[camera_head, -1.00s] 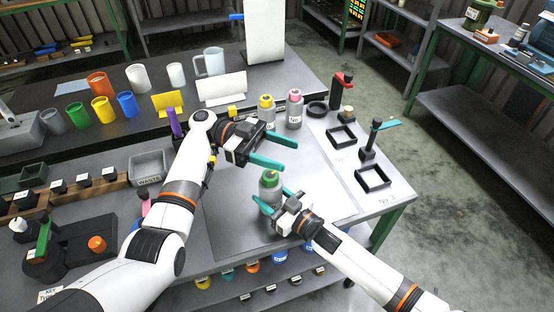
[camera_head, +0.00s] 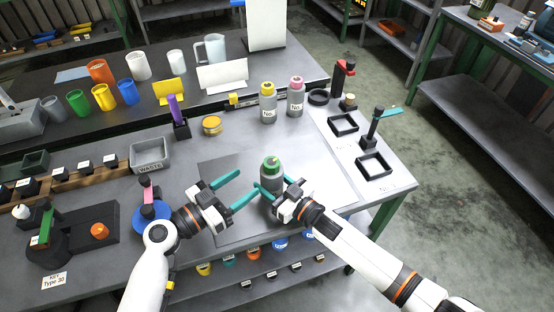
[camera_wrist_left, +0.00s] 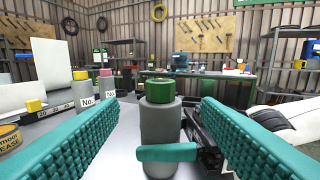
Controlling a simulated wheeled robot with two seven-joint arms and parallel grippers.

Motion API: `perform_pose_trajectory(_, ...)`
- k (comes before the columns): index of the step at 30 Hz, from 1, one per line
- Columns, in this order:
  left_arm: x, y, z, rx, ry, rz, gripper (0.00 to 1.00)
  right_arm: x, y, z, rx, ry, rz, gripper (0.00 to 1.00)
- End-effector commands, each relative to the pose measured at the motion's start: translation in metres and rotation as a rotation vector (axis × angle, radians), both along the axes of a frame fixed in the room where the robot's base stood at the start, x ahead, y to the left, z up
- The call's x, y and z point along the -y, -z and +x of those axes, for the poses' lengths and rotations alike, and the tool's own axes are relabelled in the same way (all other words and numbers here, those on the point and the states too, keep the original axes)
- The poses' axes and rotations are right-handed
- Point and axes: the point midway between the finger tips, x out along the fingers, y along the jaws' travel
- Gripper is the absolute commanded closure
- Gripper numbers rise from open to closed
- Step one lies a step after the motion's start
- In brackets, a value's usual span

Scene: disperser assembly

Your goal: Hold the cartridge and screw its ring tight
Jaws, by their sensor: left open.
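The grey cartridge (camera_head: 271,178) stands upright on the grey mat, with its green ring (camera_head: 272,164) on top. In the left wrist view the cartridge (camera_wrist_left: 160,125) and ring (camera_wrist_left: 160,90) are centred between my left fingers, farther out. My right gripper (camera_head: 272,188) is closed around the cartridge's body below the ring; one teal finger crosses its front in the wrist view, and the other is mostly hidden. My left gripper (camera_head: 249,181) is open and empty, low on the left of the cartridge, with both fingers pointing towards it.
Yellow-topped (camera_head: 268,101) and pink-topped (camera_head: 295,95) cartridges stand behind. A round yellow tin (camera_head: 212,125) and a purple-handled tool (camera_head: 177,117) stand at the back left. A grey waste bin (camera_head: 150,154) is farther left. Black square frames (camera_head: 373,166) lie on the right. The mat around the cartridge is clear.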

Motion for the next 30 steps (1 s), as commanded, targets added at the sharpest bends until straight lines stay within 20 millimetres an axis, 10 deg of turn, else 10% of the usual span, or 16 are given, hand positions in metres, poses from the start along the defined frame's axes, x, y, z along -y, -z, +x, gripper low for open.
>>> perform_pose_trajectory(18,0.080,0.000,0.067,-0.001,0.000,-0.003,0.42,0.000,0.000,-0.001,-0.002,-0.001,0.001,0.85)
perform_pose_trajectory(30,0.090,0.000,0.074,-0.001,0.001,-0.001,0.42,0.000,0.001,-0.001,-0.002,-0.001,0.001,0.85)
